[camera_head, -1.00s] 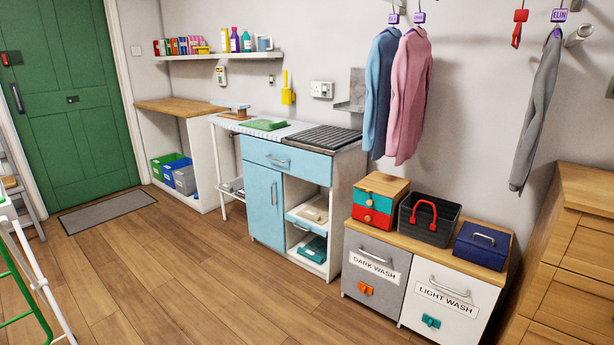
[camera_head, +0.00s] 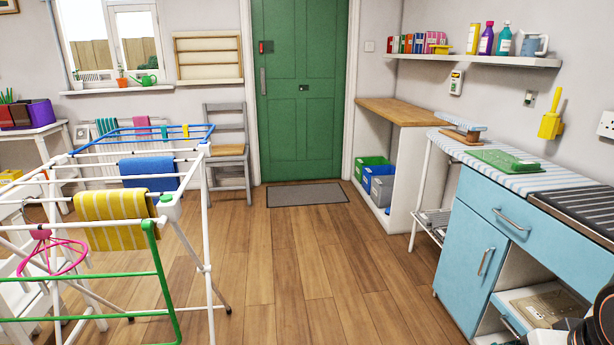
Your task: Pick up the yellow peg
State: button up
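A small yellow piece (camera_head: 186,130) shows on the blue top rail of the drying rack (camera_head: 205,230) at the left, beside a small teal piece (camera_head: 164,132). It may be the yellow peg, but it is too small to tell. A dark rounded part, which looks like part of my arm, cuts into the lower right corner. My gripper's fingers do not show.
The rack holds a yellow striped towel (camera_head: 116,218) and a blue towel (camera_head: 150,174). A grey chair (camera_head: 228,150) stands behind it. The blue cabinet (camera_head: 475,245) and ironing board (camera_head: 540,178) line the right side. Wooden floor is clear between, up to the mat (camera_head: 304,194).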

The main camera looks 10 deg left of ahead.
aim_at(185, 127)
jog(key=i+u, duration=0.4)
jog(key=i+l+u, duration=0.1)
jog(key=i+u, duration=0.15)
jog(key=u, duration=0.15)
jog(key=i+l+u, duration=0.15)
jog(key=i+u, duration=0.2)
jog(key=i+l+u, duration=0.2)
jog(key=u, duration=0.2)
jog(key=i+l+u, duration=0.15)
jog(key=i+l, duration=0.1)
jog(key=l, duration=0.1)
